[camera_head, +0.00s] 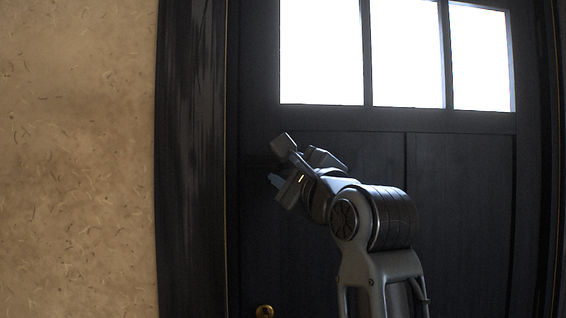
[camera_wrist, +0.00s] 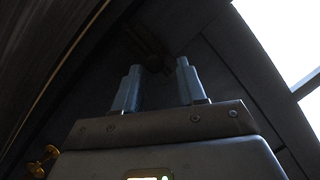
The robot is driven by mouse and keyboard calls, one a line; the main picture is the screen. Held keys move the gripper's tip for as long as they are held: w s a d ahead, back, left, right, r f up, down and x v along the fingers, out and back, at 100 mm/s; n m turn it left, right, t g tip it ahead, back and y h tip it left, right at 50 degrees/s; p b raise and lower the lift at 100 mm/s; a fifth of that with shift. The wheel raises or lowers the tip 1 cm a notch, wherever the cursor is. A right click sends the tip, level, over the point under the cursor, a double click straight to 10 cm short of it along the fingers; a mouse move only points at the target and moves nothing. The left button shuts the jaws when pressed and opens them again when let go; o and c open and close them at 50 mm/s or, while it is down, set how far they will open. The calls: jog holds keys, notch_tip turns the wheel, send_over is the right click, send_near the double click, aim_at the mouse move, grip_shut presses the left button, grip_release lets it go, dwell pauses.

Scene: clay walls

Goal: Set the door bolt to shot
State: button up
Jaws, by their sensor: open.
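The dark door (camera_head: 458,190) has three bright panes across its top. A dark, low-contrast fitting that looks like the door bolt (camera_wrist: 148,44) shows in the wrist view, just beyond my fingertips. Its parts and its position are too dark to tell. In the head view my arm and gripper hide most of that spot. My gripper (camera_head: 276,181) is raised in front of the left part of the door. In the wrist view its two fingers (camera_wrist: 159,67) are apart with nothing between them. I cannot tell whether a fingertip touches the fitting.
A brass knob (camera_head: 264,311) sits low on the door's left side; brass hardware also shows at lower left in the wrist view (camera_wrist: 42,161). The dark door frame (camera_head: 190,170) and a tan clay wall (camera_head: 75,160) stand to the left.

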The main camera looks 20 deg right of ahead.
jog(key=shift+x, duration=1.1)
jog(key=shift+s, duration=0.1)
